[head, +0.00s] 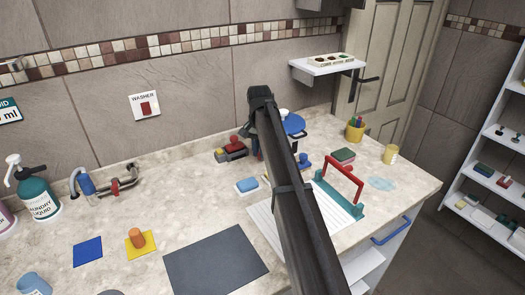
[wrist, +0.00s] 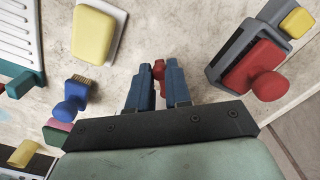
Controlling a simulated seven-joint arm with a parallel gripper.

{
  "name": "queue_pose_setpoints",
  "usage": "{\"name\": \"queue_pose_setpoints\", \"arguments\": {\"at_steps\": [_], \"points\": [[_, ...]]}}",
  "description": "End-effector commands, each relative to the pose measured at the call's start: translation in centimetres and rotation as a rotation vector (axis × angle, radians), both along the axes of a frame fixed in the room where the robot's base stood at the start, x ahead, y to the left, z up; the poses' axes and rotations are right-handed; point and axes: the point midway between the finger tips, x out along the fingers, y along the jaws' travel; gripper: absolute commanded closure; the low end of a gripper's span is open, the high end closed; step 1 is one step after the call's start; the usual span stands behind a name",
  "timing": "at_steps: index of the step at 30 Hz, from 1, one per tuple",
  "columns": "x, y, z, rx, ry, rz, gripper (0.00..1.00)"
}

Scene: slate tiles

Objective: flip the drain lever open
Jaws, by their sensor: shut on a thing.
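A metal pipe fitting with a small red lever (head: 115,187) stands by the wall at the left in the head view; it is the likeliest drain lever, but I cannot be sure. My gripper (wrist: 158,75) is far to the right of it, low over the counter. Its blue fingers are shut on a small red piece (wrist: 158,68), mostly hidden between the fingertips; I cannot tell what it belongs to.
A grey holder with a red knobbed block (wrist: 255,75) lies right of the fingers. A yellow sponge on a white dish (wrist: 92,33) and a blue brush (wrist: 70,100) lie left. A dark mat (head: 215,262) and a teal pump bottle (head: 37,190) are on the counter.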

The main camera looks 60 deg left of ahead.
Motion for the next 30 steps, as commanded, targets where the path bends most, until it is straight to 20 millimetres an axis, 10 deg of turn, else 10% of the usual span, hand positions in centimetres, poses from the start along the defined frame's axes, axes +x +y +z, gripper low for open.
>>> {"name": "queue_pose_setpoints", "arguments": {"at_steps": [26, 27, 30], "points": [[-0.42, 0.64, 0.02, 0.002, 0.001, -0.142, 1.0], [-0.41, 0.64, 0.03, 0.002, 0.001, -0.141, 0.78], [-0.41, 0.63, 0.02, 0.002, 0.001, -0.141, 0.68]]}}
